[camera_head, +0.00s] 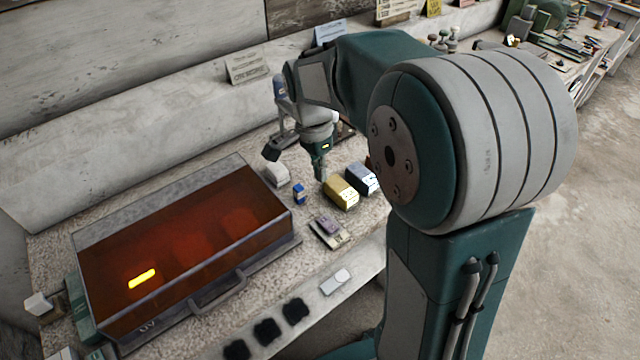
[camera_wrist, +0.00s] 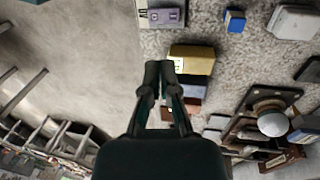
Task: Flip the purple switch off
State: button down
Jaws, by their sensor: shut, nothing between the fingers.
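The purple switch (camera_head: 328,224) sits on a pale base on the speckled bench, near its front edge. It also shows at the top of the wrist view (camera_wrist: 168,15), partly cut off by the frame edge; whether it is on or off is too small to tell. My gripper (camera_head: 321,178) points down above the bench, behind the switch and apart from it, beside the yellow box. In the wrist view my gripper (camera_wrist: 159,68) has its two fingertips together with nothing between them.
A yellow box (camera_head: 341,193) and a grey box (camera_head: 361,178) stand right of my gripper. A small blue item (camera_head: 299,194) and a white block (camera_head: 277,174) stand left. A large orange-covered case (camera_head: 190,245) fills the bench's left. Several black pads (camera_head: 267,331) lie along the front.

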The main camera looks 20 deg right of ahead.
send_near(330, 227)
jog(key=f, duration=0.5)
jog(key=s+f, duration=0.1)
jog(key=f, duration=0.1)
jog(key=shift+s+d+f, duration=0.1)
jog(key=shift+d+f, duration=0.1)
jog(key=shift+f, duration=0.2)
jog(key=shift+s+d+f, duration=0.1)
jog(key=shift+s+f, duration=0.1)
jog(key=shift+f, duration=0.05)
jog(key=shift+w, duration=0.15)
